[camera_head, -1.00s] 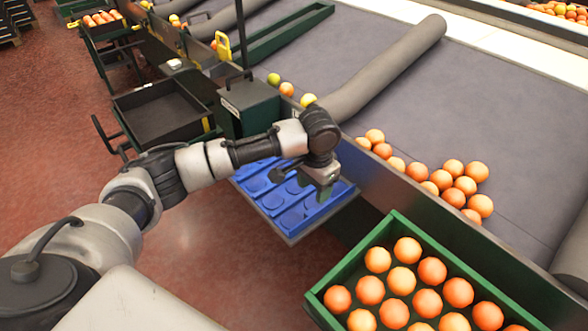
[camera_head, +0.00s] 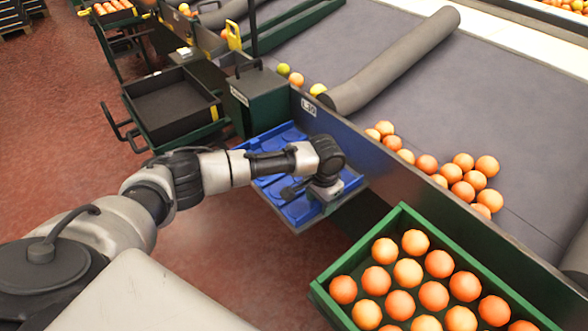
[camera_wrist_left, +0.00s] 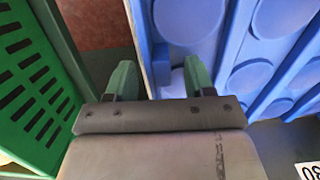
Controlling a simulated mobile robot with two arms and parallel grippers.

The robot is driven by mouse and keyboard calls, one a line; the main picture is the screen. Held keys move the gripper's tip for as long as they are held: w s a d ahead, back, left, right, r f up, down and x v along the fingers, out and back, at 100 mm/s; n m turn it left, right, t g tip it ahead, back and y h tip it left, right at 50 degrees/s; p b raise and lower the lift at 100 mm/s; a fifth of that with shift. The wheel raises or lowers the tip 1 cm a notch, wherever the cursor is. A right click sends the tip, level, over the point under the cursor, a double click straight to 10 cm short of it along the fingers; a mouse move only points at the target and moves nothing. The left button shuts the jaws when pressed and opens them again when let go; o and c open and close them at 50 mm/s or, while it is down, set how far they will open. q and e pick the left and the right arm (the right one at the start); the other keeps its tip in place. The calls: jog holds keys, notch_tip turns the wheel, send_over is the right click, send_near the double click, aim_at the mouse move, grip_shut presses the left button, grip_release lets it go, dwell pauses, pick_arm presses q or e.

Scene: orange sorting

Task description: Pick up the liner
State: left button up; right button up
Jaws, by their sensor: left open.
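Blue liners (camera_head: 272,192) with round dimples lie on a small shelf beside the conveyor in the head view. The left gripper (camera_head: 324,192) is at the right part of them, and the arm covers some of the blue surface. In the left wrist view, the left gripper (camera_wrist_left: 160,80) is open with its two green fingers apart. An edge of the blue liner (camera_wrist_left: 200,30) runs down between the fingertips, with the right finger against the blue side in the picture. I cannot tell whether it touches. The right gripper is not in view.
A green crate of oranges (camera_head: 384,229) stands right of the shelf. A black tray (camera_head: 170,105) is at the upper left. The conveyor (camera_head: 410,110) with loose oranges runs behind. A slotted green crate wall (camera_wrist_left: 35,85) is close left of the gripper in the wrist view.

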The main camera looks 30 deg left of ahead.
pick_arm(q)
jog(key=c, duration=0.9)
grip_shut()
jog(key=shift+r, duration=0.15)
